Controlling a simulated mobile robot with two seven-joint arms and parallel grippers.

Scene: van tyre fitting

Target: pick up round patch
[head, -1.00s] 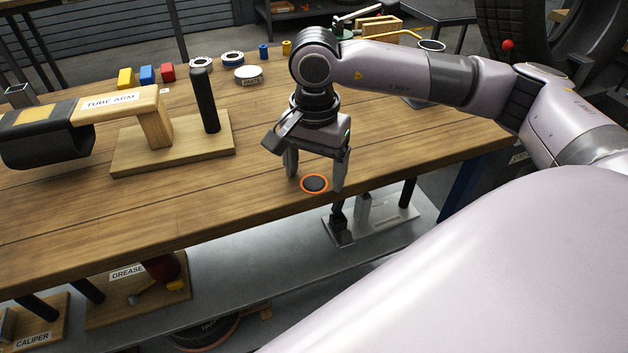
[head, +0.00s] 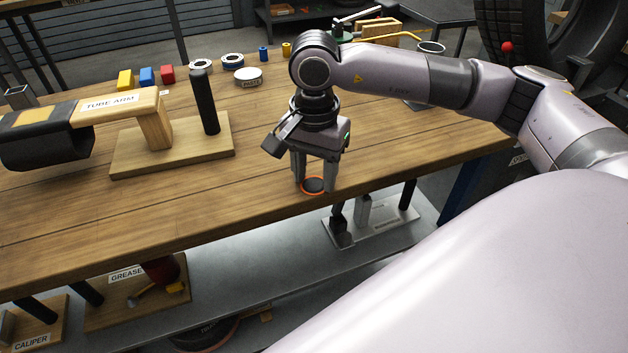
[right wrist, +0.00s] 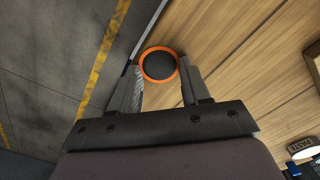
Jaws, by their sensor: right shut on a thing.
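The round patch (head: 314,185) is a small dark disc with an orange rim. It lies at the front edge of the wooden workbench (head: 230,205). My right gripper (head: 314,188) points down over it, with its fingers shut on the patch from both sides. In the right wrist view the patch (right wrist: 159,65) sits between the fingertips (right wrist: 160,72), near the bench edge. I cannot tell whether the patch is clear of the wood. My left gripper is not in view.
A wooden stand labelled TUBE ARM (head: 170,145) with a black post is on the bench to the left. Coloured blocks (head: 147,76), tape rolls (head: 232,60) and a white tin (head: 248,77) stand behind. A lower shelf (head: 260,270) holds more tools. The bench around the patch is clear.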

